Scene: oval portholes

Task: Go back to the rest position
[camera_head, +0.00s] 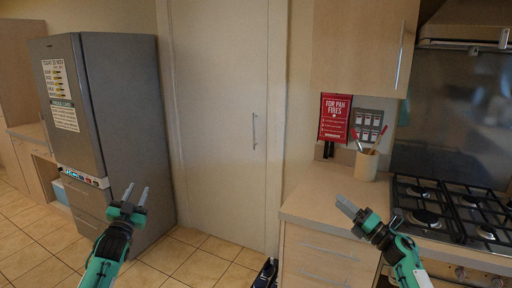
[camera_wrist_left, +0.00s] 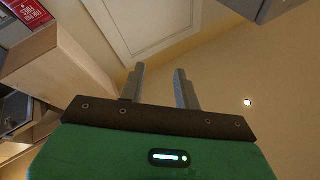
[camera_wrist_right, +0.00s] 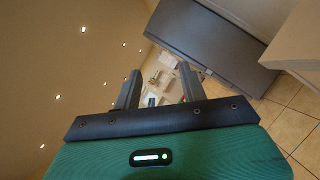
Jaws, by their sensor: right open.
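My left gripper (camera_head: 136,196) is raised in the air in front of the grey fridge and the tall pale door. Its two fingers are apart with nothing between them, which also shows in the left wrist view (camera_wrist_left: 160,88). My right gripper (camera_head: 354,212) is in the air in front of the counter, left of the stove. Its fingers are apart and empty in the right wrist view (camera_wrist_right: 158,90). Neither gripper is seen touching anything.
A grey fridge (camera_head: 130,110) stands at the left. The counter (camera_head: 322,192) at the right carries a utensil holder (camera_head: 366,164) and a gas stove (camera_head: 450,210). A red sign (camera_head: 337,118) hangs above it. A dark object (camera_head: 264,274) lies on the floor at bottom centre. Tiled floor (camera_head: 200,262) is open between.

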